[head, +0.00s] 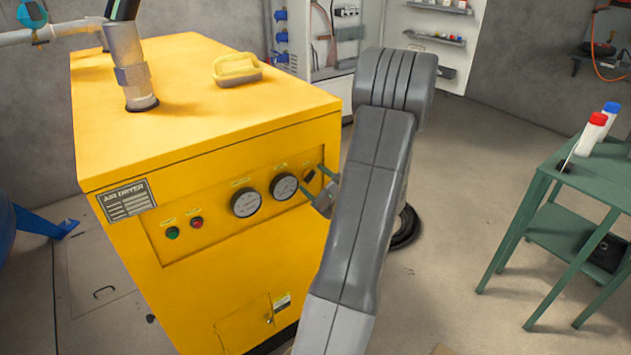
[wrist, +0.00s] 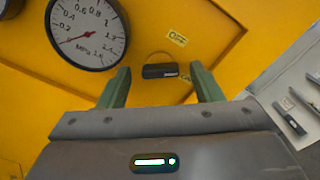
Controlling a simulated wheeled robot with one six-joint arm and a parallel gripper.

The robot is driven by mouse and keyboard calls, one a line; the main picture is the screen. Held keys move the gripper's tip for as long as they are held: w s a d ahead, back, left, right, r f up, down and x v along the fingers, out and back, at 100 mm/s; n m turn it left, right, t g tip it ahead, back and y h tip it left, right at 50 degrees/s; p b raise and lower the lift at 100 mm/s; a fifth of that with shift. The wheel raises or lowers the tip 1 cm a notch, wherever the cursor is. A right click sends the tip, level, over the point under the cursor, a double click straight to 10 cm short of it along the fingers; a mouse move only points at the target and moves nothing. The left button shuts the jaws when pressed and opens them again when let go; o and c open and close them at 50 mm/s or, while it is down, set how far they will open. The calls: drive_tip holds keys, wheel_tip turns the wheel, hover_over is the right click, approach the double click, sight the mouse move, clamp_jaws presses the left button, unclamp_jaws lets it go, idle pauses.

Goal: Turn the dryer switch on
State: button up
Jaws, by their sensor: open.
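The yellow air dryer (head: 200,130) stands at the left in the head view, with a panel of lamps and gauges on its front. The dryer switch (head: 309,176) is a small dark knob at the panel's right end. In the wrist view the switch (wrist: 160,71) is a black bar lying nearly level, with a small yellow label (wrist: 177,37) above it. My gripper (head: 317,183) is open, its two green fingers pointing at the panel. In the wrist view the fingers (wrist: 160,84) stand on either side of the switch, with gaps to it. I cannot tell the remaining depth to the panel.
A gauge (wrist: 88,32) sits left of the switch, near my left finger. A green and a red lamp (head: 196,223) are farther left. A green table (head: 560,165) with bottles stands at the right. The floor between the dryer and table is mostly open.

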drive_tip(key=shift+c, duration=0.5)
drive_tip(key=c, duration=0.9)
drive_tip(key=shift+m, duration=0.4)
drive_tip(key=m, duration=0.2)
drive_tip(key=shift+m, duration=0.3)
drive_tip(key=shift+m+p, duration=0.75)
drive_tip(key=shift+m, duration=1.15)
